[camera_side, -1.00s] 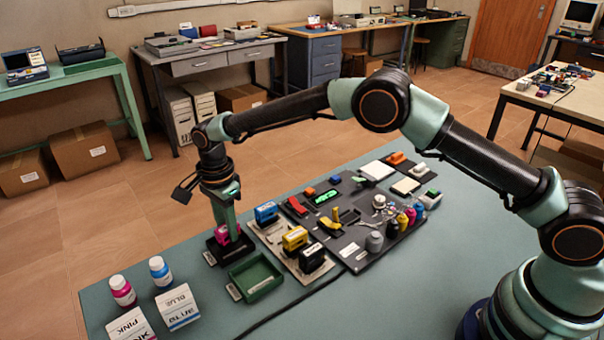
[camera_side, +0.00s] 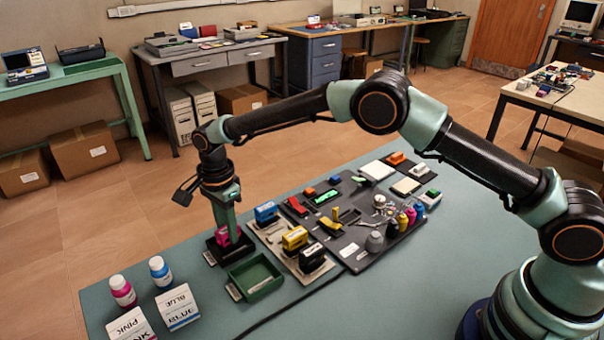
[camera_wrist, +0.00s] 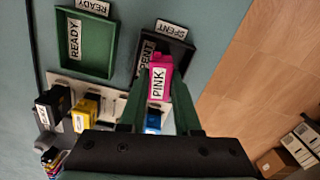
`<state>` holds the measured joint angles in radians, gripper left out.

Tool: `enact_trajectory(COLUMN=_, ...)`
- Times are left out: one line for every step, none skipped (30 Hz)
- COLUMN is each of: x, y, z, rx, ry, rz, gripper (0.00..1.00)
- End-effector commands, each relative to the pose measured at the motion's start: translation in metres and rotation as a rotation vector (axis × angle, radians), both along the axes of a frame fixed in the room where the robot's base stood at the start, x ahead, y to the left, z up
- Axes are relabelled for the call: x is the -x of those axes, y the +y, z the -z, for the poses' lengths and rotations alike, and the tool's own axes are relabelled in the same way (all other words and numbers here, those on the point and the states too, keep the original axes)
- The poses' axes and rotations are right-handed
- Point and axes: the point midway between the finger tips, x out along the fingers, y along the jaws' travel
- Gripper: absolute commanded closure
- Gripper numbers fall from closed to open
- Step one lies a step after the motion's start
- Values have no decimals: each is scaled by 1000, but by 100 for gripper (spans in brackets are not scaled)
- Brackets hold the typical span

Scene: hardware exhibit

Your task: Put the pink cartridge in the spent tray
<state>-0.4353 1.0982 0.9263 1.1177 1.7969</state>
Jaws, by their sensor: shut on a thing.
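The pink cartridge (camera_side: 222,238) is upright between the fingers of my gripper (camera_side: 229,222). It also shows in the wrist view (camera_wrist: 160,78), with a PINK label along it. My gripper (camera_wrist: 160,90) is shut on it. The black spent tray (camera_side: 210,259), labelled SPENT, is directly below and around the cartridge. Its far part shows dark and empty in the wrist view (camera_wrist: 178,50). The cartridge is low within the tray's outline; I cannot tell whether it touches the floor. My fingers and the cartridge hide part of the tray.
The empty green READY tray (camera_side: 262,285) stands close beside the spent tray. Blue (camera_side: 266,213), yellow (camera_side: 295,238) and black (camera_side: 312,256) cartridges stand on a pale plate nearby. Pink (camera_side: 123,291) and blue (camera_side: 160,271) bottles stand at the front left with cards.

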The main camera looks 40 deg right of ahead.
Motion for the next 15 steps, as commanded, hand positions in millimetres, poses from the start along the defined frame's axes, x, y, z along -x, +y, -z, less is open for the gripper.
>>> enact_trajectory(x=0, y=0, z=1, rx=0, ry=0, rz=0, gripper=100)
enact_trajectory(x=0, y=0, z=1, rx=0, ry=0, rz=0, gripper=100)
enact_trajectory(x=0, y=0, z=1, rx=0, ry=0, rz=0, gripper=100)
enact_trajectory(x=0, y=0, z=2, rx=0, ry=0, rz=0, gripper=100)
enact_trajectory(x=0, y=0, z=2, rx=0, ry=0, rz=0, gripper=100)
enact_trajectory(x=0, y=0, z=2, rx=0, ry=0, rz=0, gripper=100)
enact_trajectory(x=0, y=0, z=3, rx=0, ry=-1, rz=0, gripper=100)
enact_trajectory(x=0, y=0, z=3, rx=0, ry=-1, rz=0, gripper=100)
enact_trajectory(x=0, y=0, z=3, rx=0, ry=-1, rz=0, gripper=100)
enact_trajectory(x=0, y=0, z=4, rx=0, ry=-1, rz=0, gripper=100)
enact_trajectory(x=0, y=0, z=4, rx=0, ry=-1, rz=0, gripper=100)
enact_trajectory(x=0, y=0, z=4, rx=0, ry=-1, rz=0, gripper=100)
enact_trajectory(x=0, y=0, z=5, rx=0, ry=-1, rz=0, gripper=100)
enact_trajectory(x=0, y=0, z=5, rx=0, ry=-1, rz=0, gripper=100)
enact_trajectory(x=0, y=0, z=5, rx=0, ry=-1, rz=0, gripper=100)
